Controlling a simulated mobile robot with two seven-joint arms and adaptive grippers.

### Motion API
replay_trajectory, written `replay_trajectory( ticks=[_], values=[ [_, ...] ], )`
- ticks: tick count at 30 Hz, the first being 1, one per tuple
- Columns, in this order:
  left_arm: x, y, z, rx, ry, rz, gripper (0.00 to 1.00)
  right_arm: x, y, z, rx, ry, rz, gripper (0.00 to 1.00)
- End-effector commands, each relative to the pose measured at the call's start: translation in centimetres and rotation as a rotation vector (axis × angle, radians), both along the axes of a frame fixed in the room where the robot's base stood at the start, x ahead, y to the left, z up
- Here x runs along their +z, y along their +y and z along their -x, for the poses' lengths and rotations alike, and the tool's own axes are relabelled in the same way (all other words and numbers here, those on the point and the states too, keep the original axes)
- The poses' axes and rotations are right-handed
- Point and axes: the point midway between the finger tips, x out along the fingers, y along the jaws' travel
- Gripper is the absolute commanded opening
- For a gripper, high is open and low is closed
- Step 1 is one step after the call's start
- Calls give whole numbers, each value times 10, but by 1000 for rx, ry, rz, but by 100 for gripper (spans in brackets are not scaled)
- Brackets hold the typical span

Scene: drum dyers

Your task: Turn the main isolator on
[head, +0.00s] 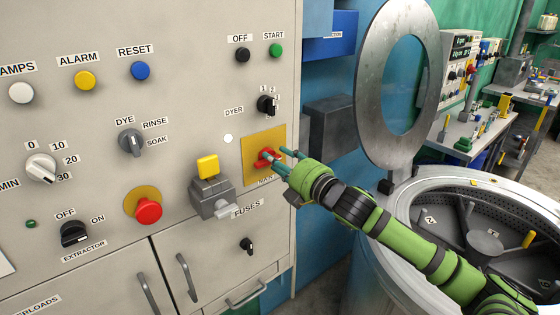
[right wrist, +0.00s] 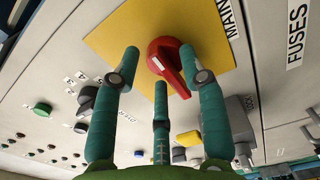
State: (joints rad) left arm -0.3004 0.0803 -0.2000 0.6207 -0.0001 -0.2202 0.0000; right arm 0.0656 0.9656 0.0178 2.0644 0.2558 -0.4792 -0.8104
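The main isolator is a red rotary handle (head: 264,161) on a yellow square plate (head: 258,141) at the right side of the grey panel. In the right wrist view the red handle (right wrist: 166,62) lies slanted on its yellow plate (right wrist: 210,42), beside the "MAIN" label. My right gripper (head: 274,156) is at the handle. Its teal fingers are spread, also in the right wrist view (right wrist: 160,63), with the handle between and beyond them. One finger overlaps the handle's right side; I cannot tell whether it touches. My left gripper is not in view.
The grey panel (head: 85,120) carries several knobs and buttons. A grey box with a yellow top (head: 208,166) sticks out left of the isolator, and a red stop button (head: 148,211) is further left. An open drum (head: 485,215) with a raised round lid (head: 372,100) stands right.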

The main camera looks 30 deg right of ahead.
Motion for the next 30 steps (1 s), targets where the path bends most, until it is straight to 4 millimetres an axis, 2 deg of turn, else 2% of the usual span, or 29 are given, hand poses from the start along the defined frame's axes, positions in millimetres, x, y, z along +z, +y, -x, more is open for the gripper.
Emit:
replay_trajectory(
  ticks=[8, 13, 30],
  values=[
    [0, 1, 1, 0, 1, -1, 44, 0, 0, 1, 0, 0, 2, 44],
    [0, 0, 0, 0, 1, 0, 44, -2, -1, 10, -1, 2, 3, 44],
    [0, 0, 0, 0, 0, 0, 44, -2, -6, 81, 0, 4, -1, 44]
  ],
)
